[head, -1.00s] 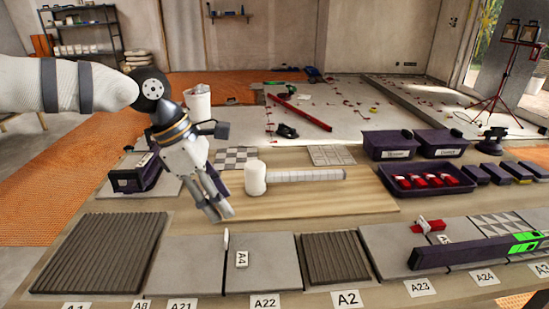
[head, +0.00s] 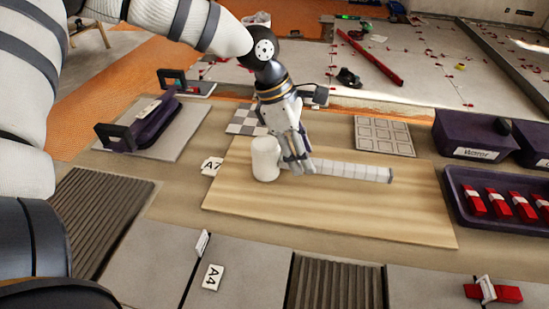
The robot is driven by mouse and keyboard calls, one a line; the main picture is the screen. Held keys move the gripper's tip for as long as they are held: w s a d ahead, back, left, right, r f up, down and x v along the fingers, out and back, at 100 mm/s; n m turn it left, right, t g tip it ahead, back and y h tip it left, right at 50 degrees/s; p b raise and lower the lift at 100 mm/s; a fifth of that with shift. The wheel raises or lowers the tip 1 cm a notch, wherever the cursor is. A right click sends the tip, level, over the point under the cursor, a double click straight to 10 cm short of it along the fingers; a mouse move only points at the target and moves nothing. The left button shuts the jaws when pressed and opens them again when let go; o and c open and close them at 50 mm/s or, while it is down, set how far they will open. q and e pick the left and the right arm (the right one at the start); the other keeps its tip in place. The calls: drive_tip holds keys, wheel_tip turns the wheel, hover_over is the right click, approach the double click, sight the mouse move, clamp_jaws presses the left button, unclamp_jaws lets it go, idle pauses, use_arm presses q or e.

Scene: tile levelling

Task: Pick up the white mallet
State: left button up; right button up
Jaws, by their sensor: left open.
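The white mallet lies on a light wooden board, its thick round head (head: 265,158) to the left and its pale segmented handle (head: 350,171) running right. My left gripper (head: 297,165) is open at the handle, just right of the mallet head. Its fingers overlap the handle near the head and hide part of it. I cannot tell whether the fingers touch it. My right gripper does not show.
The wooden board (head: 330,215) has free room in front of the mallet. A checkered tile (head: 245,121) and a gridded tile (head: 384,135) lie behind. A dark tray (head: 470,205) with several red pieces and a bin labelled Water (head: 465,138) stand right. Ribbed and grey tiles line the front.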

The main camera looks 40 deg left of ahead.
use_arm(q)
drive_tip(key=x, duration=0.3)
drive_tip(key=shift+w+d+f, duration=0.1)
drive_tip(key=shift+d+f, duration=0.05)
drive_tip(key=shift+f, duration=0.1)
drive_tip(key=shift+r, duration=0.1)
clamp_jaws()
